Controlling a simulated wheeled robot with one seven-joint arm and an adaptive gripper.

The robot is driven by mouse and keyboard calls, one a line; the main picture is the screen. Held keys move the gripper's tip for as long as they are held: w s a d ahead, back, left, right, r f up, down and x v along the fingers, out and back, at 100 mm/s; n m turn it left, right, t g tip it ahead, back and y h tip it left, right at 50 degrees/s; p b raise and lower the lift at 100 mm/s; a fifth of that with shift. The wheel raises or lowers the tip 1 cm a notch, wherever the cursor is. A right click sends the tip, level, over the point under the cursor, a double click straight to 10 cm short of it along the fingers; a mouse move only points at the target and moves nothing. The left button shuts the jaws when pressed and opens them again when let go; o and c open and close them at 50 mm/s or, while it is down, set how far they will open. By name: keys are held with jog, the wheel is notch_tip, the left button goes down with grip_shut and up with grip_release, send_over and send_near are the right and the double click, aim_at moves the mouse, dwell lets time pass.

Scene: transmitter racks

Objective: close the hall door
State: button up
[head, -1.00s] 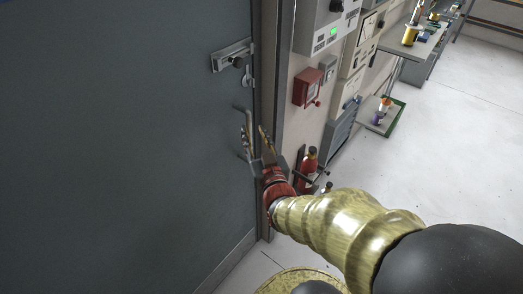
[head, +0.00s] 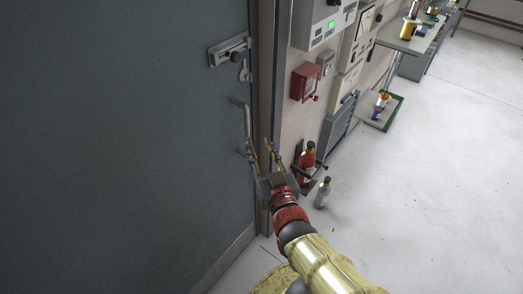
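The hall door (head: 120,140) is a large dark grey panel filling the left of the head view. Its right edge lies along the door frame (head: 267,90); I cannot tell whether a small gap is left. A metal pull handle (head: 247,125) stands near that edge, below a sliding bolt (head: 230,50) with a dark knob. My gripper (head: 261,148) is beside the lower end of the handle, in front of the door edge and frame. Its two thin fingers are spread apart with nothing seen between them. Whether a finger touches the handle is unclear.
On the wall right of the frame are a red alarm box (head: 305,82) and grey equipment panels (head: 320,22). A red extinguisher (head: 306,162) and a clear bottle (head: 323,193) stand below. Shelves (head: 405,42) line the wall further back. The pale floor (head: 440,160) at right is clear.

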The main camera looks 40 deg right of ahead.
jog(key=shift+s+a, duration=0.15)
jog(key=shift+s, duration=0.2)
jog(key=shift+s, duration=0.1)
jog(key=shift+f, duration=0.15)
dwell(0.5)
jog(key=s+a+f+g+y, duration=0.3)
jog(key=s+f+g, duration=0.1)
jog(key=f+g, duration=0.4)
jog(key=s+a+r+n+g+y, duration=0.1)
jog(key=s+a+r+n+y, duration=0.1)
jog(key=a+r, duration=0.3)
jog(key=s+a+r+n+g+y, duration=0.1)
jog(key=a+r+n+y, duration=0.1)
jog(key=a+r, duration=0.3)
jog(key=shift+s+a+n+g, duration=0.35)
jog(key=shift+a+n+g, duration=0.05)
jog(key=shift+a, duration=0.65)
